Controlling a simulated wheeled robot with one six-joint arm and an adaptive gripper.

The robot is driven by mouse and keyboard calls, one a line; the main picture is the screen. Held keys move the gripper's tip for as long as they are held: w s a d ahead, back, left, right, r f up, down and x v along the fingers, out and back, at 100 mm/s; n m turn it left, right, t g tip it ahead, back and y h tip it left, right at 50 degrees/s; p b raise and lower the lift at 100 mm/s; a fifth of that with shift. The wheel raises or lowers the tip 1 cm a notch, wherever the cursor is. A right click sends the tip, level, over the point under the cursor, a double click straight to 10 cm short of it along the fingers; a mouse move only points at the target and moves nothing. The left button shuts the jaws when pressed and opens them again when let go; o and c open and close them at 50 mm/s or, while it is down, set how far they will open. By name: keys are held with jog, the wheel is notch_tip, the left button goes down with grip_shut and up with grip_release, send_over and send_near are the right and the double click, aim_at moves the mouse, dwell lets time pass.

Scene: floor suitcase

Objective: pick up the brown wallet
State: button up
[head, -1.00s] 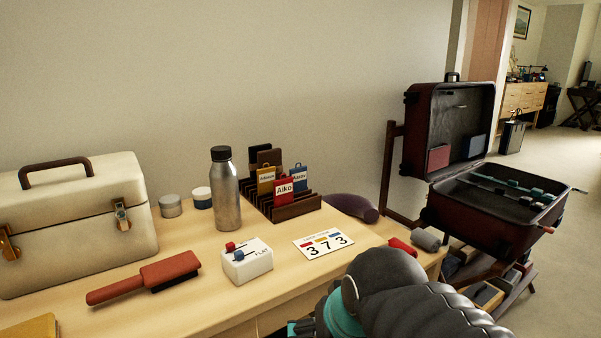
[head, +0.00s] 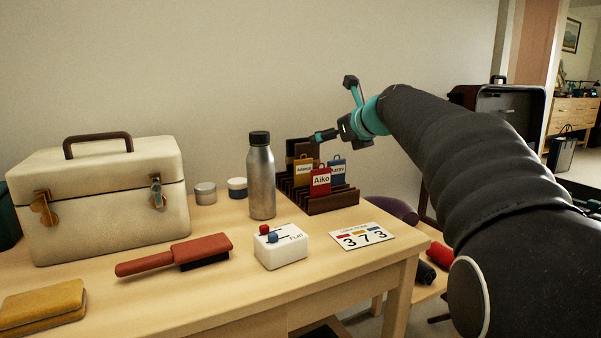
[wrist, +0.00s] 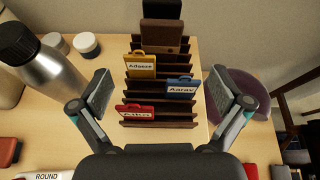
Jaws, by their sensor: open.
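The brown wallet (wrist: 165,38) stands upright in a dark slotted wooden rack (wrist: 190,124), toward its far end. In the head view the wallet (head: 305,150) shows partly, close to my gripper and behind the tags. A darker, blackish wallet-like piece (wrist: 162,9) stands just behind it. My gripper (wrist: 162,92) is open and empty, its fingers spread to either side of the rack in the wrist view. In the head view my gripper (head: 338,110) hangs above the rack. The wallet lies beyond the fingertips in the wrist view.
Yellow (wrist: 140,66), blue (wrist: 181,88) and red (wrist: 138,112) name tags stand in nearer slots. A steel bottle (head: 261,180) stands left of the rack. A number card (head: 362,236) lies in front.

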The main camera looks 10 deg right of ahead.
aim_at(309, 144)
jog(key=shift+m, duration=0.5)
jog(key=shift+w+r+x, duration=0.1)
jog(key=shift+r+x, duration=0.05)
jog(key=shift+x, duration=2.25)
jog(key=shift+w+r+x, duration=0.1)
jog(key=shift+r+x, duration=0.05)
jog(key=shift+x, duration=2.25)
jog(key=shift+r+x, duration=0.15)
jog(key=shift+x, duration=2.2)
jog(key=c, duration=1.6)
